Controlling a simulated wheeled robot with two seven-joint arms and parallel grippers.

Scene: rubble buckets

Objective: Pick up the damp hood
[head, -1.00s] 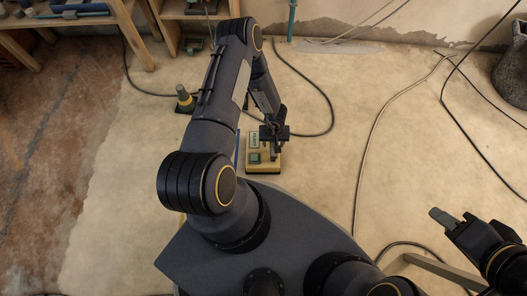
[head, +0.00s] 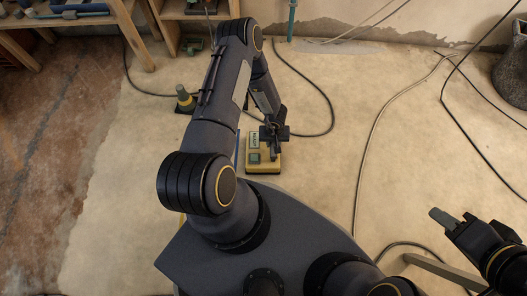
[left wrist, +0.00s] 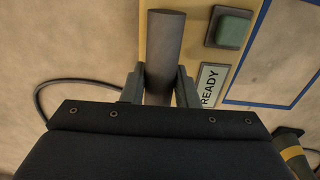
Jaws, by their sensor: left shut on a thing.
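A yellow box (head: 265,166) with a green button and a READY label sits on the floor in front of my base. In the left wrist view, its yellow face (left wrist: 190,32) lies behind a dark grey rounded bar (left wrist: 164,45), which may be the damp hood or its handle. My left gripper (head: 273,149) is over the box. In the left wrist view its two fingers (left wrist: 160,88) are shut on the bar from both sides. The bar's lower end is hidden by the gripper body. My right gripper (head: 456,217) is at the right, away from the box; its jaw gap is unclear.
Loose cables (head: 372,135) run over the floor right of the box. A small yellow and grey object (head: 184,98) stands left of my left arm. Wooden shelving (head: 140,30) is at the back left, a dark vessel (head: 512,70) at the back right.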

